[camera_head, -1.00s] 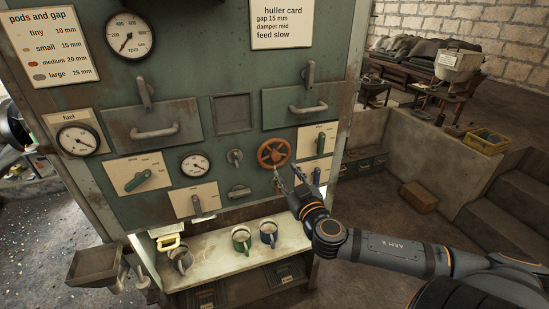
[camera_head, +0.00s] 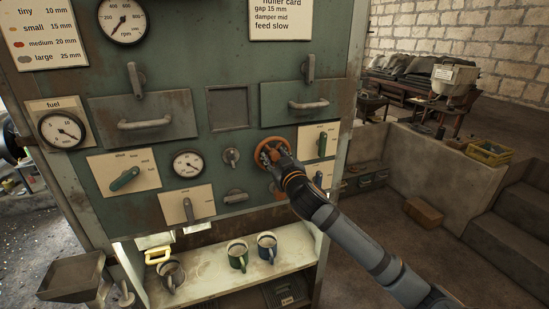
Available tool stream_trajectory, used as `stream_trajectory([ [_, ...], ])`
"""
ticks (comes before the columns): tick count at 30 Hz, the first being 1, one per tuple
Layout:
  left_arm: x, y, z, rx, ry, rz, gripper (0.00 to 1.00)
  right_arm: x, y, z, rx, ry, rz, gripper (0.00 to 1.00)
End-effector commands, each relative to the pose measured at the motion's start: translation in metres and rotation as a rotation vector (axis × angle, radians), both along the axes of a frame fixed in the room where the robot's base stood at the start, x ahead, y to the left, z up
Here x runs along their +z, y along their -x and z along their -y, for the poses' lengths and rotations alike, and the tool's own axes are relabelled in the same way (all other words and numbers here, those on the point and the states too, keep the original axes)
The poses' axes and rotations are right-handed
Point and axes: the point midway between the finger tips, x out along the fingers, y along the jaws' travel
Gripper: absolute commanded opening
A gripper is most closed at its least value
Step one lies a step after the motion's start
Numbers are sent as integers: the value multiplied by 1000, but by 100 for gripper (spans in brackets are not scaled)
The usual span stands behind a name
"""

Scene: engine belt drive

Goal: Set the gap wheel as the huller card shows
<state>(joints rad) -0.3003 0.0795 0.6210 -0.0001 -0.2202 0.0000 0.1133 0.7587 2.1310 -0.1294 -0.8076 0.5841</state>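The gap wheel, an orange handwheel (camera_head: 264,150), sits on the green machine front, right of centre. My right gripper (camera_head: 277,158) is at the wheel and covers much of its right and lower part. Its fingers are hidden or too small to tell whether they close on the rim. The huller card (camera_head: 281,20) at the top reads gap 15 mm, damper mid, feed slow; its title is partly cut off. A small dial gauge (camera_head: 188,163) is left of the wheel; its marks are too small to read. My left gripper is not in view.
Levers on cream plates stand around the wheel: a green one (camera_head: 125,179), a grey one (camera_head: 188,209) and another green one (camera_head: 321,144). Several mugs, including a blue one (camera_head: 267,246), stand on the shelf (camera_head: 215,284) below.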

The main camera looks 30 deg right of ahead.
Motion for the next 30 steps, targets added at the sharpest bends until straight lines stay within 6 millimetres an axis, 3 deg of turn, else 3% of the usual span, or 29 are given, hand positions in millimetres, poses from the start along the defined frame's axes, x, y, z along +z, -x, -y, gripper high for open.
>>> stream_trajectory([
  [5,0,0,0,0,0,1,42,0,0,0,0,0,0,39],
  [14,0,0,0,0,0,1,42,0,0,0,0,0,-1,0],
  [23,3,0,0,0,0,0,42,0,0,0,0,33,-9,0],
  [30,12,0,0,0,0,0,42,2,0,0,-1,167,-42,0],
])
